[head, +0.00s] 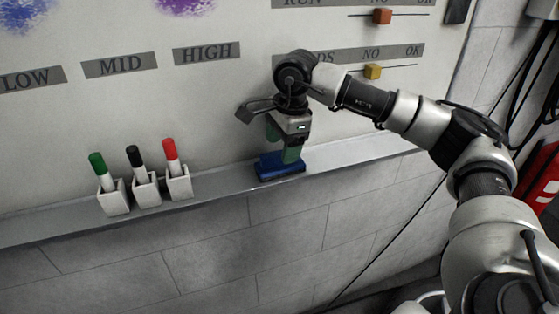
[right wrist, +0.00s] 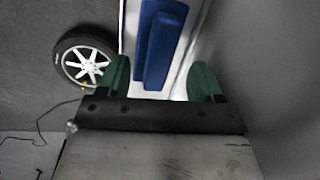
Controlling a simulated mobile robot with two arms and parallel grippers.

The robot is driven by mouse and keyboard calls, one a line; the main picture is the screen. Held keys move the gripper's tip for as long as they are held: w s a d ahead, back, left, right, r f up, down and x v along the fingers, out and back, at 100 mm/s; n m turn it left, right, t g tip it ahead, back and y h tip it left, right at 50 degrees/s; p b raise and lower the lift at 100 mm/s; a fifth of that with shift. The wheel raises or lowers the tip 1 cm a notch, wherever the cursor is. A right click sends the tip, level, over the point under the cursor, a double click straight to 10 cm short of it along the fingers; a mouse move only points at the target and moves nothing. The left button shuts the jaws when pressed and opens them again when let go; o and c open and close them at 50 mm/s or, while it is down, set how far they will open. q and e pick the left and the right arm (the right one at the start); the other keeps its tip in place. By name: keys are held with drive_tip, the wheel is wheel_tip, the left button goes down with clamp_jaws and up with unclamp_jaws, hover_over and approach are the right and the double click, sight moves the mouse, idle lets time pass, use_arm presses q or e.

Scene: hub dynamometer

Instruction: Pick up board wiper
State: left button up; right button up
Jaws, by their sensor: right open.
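The board wiper (head: 280,167) is a blue block lying on the grey ledge below the whiteboard. My right gripper (head: 285,152) is just above it, its green fingers pointing down at it. In the right wrist view the wiper (right wrist: 160,45) shows ahead between the two open green fingers of the right gripper (right wrist: 160,82). The fingers stand apart, one on each side of it in that view, and do not visibly grip it. My left gripper is not in view.
The ledge (head: 225,185) also carries white holders with a green marker (head: 97,163), a black marker (head: 134,157) and a red marker (head: 170,150), left of the wiper. The whiteboard (head: 130,110) rises behind. A wheel (right wrist: 84,62) shows below in the wrist view.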

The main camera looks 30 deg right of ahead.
drive_tip(key=shift+w+a+f, duration=0.15)
drive_tip(key=shift+f, duration=1.3)
drive_tip(key=c, duration=1.2)
